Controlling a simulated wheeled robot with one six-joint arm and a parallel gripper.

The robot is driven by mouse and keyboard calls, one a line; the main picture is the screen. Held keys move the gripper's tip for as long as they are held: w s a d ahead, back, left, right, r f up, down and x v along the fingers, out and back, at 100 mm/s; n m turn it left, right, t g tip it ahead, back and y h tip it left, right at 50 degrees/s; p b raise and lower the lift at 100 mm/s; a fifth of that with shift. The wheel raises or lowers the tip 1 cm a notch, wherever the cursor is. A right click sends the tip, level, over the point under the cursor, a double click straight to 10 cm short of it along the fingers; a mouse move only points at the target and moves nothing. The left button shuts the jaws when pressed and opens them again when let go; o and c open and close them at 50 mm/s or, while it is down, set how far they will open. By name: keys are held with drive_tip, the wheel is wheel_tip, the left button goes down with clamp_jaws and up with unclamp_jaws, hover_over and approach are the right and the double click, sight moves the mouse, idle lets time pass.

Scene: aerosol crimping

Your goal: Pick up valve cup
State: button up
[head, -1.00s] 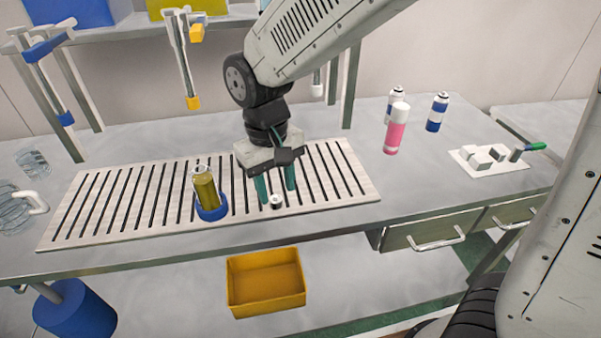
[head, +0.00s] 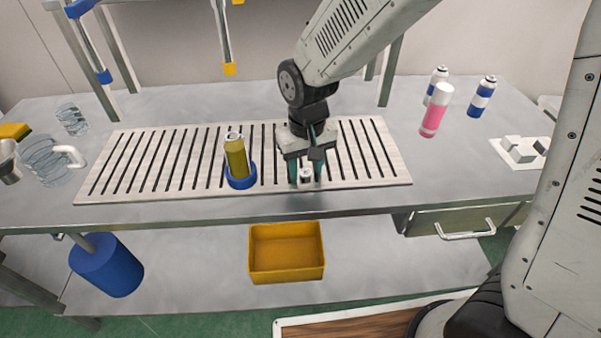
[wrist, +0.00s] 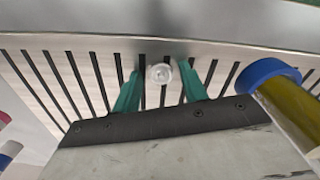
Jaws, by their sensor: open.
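The valve cup (head: 306,175) is a small, pale round piece at the front of the slotted rack. It also shows in the wrist view (wrist: 159,74), between the tips of the green fingers. My gripper (head: 305,180) points down over it, with one finger on each side. In the wrist view my gripper (wrist: 160,82) is open, with a visible gap between the cup and each finger. A yellow can (head: 236,158) stands in a blue ring holder (head: 241,183) to the left of my gripper. The can and ring also show at the right of the wrist view (wrist: 268,76).
The slotted rack (head: 110,190) lies along the bench front. A pink can (head: 436,110) and two blue-white cans (head: 482,97) stand at right, near a white mat (head: 510,163) with blocks. Glass jugs (head: 45,160) stand at left. A yellow bin (head: 287,255) sits below the bench.

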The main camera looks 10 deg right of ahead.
drive_tip(key=c, duration=0.9)
drive_tip(key=shift+a, duration=0.1)
drive_tip(key=shift+r, duration=0.15)
